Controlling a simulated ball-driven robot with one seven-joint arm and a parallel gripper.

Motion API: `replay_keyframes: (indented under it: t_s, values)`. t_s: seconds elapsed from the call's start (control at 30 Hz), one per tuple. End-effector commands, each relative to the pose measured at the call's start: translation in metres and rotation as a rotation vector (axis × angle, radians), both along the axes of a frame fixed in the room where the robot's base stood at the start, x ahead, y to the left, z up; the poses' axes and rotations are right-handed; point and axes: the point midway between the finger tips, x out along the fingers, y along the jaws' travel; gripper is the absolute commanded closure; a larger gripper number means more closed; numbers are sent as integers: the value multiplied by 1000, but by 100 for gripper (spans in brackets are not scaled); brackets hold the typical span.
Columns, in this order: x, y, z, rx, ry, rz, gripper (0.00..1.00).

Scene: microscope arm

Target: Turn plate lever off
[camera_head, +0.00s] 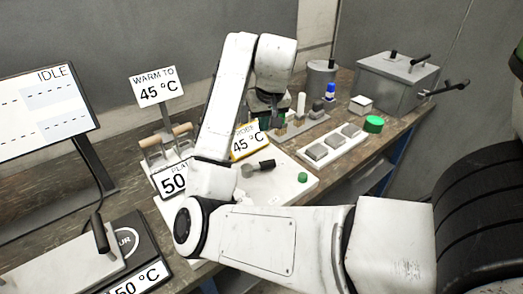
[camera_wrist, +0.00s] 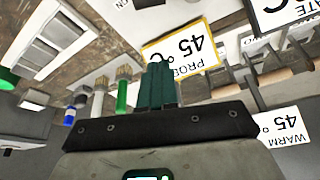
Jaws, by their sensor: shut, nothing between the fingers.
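A lever with a black handle (camera_head: 266,164) and a round grey pivot (camera_head: 246,170) sits on the white panel (camera_head: 285,192); the handle points right. A sign starting "PLA" and "50" (camera_head: 170,181) stands left of it, partly hidden by my arm. I cannot tell for sure whether this is the plate lever. My gripper's dark green fingers (camera_wrist: 158,82) are together and empty in the wrist view, in front of the yellow-edged "PROBE 45 °C" sign (camera_wrist: 182,52). In the head view my gripper is mostly hidden behind my wrist, above the bench behind the lever.
A "WARM TO 45 °C" sign (camera_head: 156,87) and wooden-handled tools (camera_head: 165,140) stand at left. Brushes and bottles (camera_head: 300,108), a white tray of grey blocks (camera_head: 332,143) and a grey metal box (camera_head: 393,80) are right. Another black handle (camera_head: 100,233) is at lower left.

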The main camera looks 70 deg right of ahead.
Motion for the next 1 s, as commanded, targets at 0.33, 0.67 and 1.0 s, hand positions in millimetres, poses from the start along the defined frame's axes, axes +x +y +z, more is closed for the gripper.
replay_keyframes:
  t_s: [0.33,0.67,1.0]
  values:
    - [3,-5,-21,-2,5,0,100]
    - [18,-21,-78,1,3,2,100]
    - [3,-2,-100,-1,0,2,100]
